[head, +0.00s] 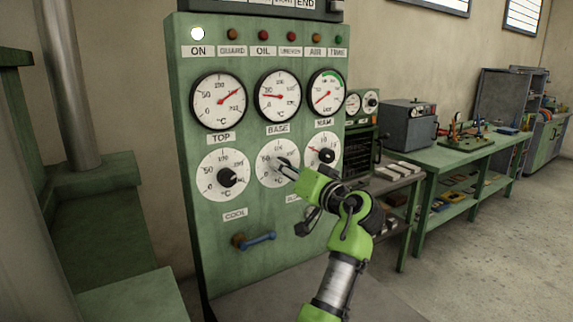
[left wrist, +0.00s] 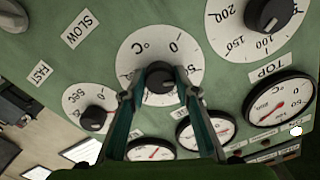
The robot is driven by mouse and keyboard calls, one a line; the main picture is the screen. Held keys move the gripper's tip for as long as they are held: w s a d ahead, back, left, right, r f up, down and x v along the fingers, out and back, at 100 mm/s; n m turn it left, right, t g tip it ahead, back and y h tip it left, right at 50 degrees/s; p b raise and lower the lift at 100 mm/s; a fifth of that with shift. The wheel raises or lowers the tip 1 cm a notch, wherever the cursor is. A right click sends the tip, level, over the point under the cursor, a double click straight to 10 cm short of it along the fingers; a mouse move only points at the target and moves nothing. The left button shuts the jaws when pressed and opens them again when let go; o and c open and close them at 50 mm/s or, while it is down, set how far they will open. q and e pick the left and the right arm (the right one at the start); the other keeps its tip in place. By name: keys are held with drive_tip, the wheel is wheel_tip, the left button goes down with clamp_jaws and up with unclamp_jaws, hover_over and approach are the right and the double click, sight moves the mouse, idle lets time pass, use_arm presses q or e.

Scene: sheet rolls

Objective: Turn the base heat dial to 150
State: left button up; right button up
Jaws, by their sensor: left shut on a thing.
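The base heat dial (head: 268,178) is the white disc under the BASE label (head: 278,129), middle of three on the green panel. My left gripper (head: 284,166) reaches it from the lower right and hides part of its scale. In the left wrist view, which looks upside down, the dial (left wrist: 135,52) has a black knob (left wrist: 160,80) at its centre. The fingers of my left gripper (left wrist: 160,88) are shut on the knob, one on each side. The knob's exact setting cannot be read. My right gripper is not in view.
The top dial (head: 224,190) is left of the base dial, and a smaller dial (head: 327,152) is right. Round gauges (head: 277,105) sit above.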

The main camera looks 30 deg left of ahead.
use_arm(q)
drive_tip(key=shift+r+m+p, duration=0.2)
drive_tip(key=shift+m+p, duration=5.4)
drive_tip(key=shift+m, duration=0.45)
drive_tip(key=shift+r+m+p, duration=0.15)
drive_tip(key=shift+m+p, duration=5.4)
drive_tip(key=shift+m, duration=0.5)
drive_tip(key=o, duration=1.1)
drive_tip(key=shift+f, duration=0.1)
drive_tip(key=shift+c, duration=0.2)
drive_tip(key=shift+o, duration=0.2)
drive_tip(key=shift+w+a+f, duration=0.1)
